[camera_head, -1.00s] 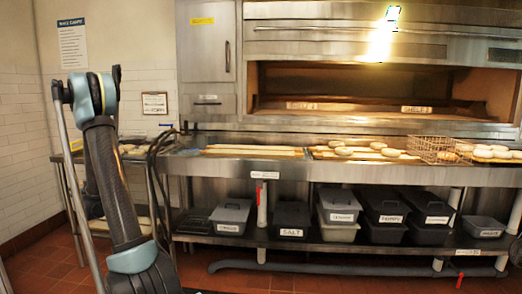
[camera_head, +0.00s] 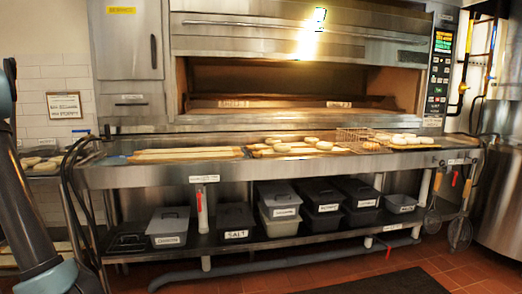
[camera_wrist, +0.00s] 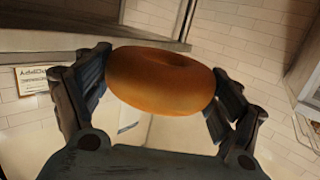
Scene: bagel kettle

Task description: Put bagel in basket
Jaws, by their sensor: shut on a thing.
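A browned bagel (camera_wrist: 160,82) fills the middle of the wrist view, between the two dark fingers of my gripper (camera_wrist: 160,90). My gripper is shut on it and holds it up in the air, with the tiled wall behind. In the head view the gripper and this bagel are out of frame. A wire basket (camera_head: 355,139) stands on the steel counter, right of the centre, with something round and brown at its right end. Pale bagels (camera_head: 297,143) lie on boards to the left of the basket, and more bagels (camera_head: 405,139) lie to its right.
The steel counter (camera_head: 130,176) runs across the view below an open oven (camera_head: 300,85). Lidded bins (camera_head: 236,222) fill the shelf underneath. Long boards (camera_head: 185,155) lie on the counter. The tiled floor in front is open, with a dark mat (camera_head: 385,282).

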